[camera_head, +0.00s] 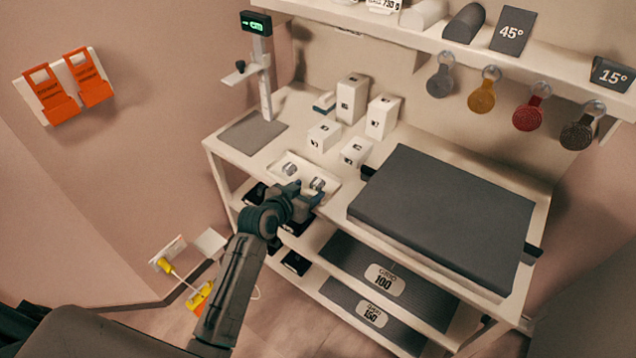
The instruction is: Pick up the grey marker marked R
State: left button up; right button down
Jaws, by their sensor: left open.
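A small white tray (327,203) lies near the front edge of the white table, left of the dark grey pad. Two small grey pieces lie in it: a left piece (289,169) and a right piece (317,184). They look like markers, but their letters are too small to read, so I cannot tell which bears R. My left gripper (306,194) is open at the tray's front, just in front of the right piece, with nothing seen between its fingers. It hides part of the tray. My right gripper is out of view.
A dark grey pad (440,215) fills the table's right side. Several white boxes, one a tall box (351,98), stand behind the tray. A post with a green display (256,24) stands back left. Round tags, one red (528,114), hang under the upper shelf (400,32).

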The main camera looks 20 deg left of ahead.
aim_at(316, 183)
pick_arm(q)
jog(key=x, duration=0.2)
jog(key=p+x, duration=0.1)
jog(key=shift+w+r, duration=0.2)
jog(key=shift+w, duration=0.15)
jog(key=shift+w+d+f, duration=0.2)
jog(key=shift+w+f, duration=0.1)
jog(key=shift+w, duration=0.2)
jog(key=c, duration=1.1)
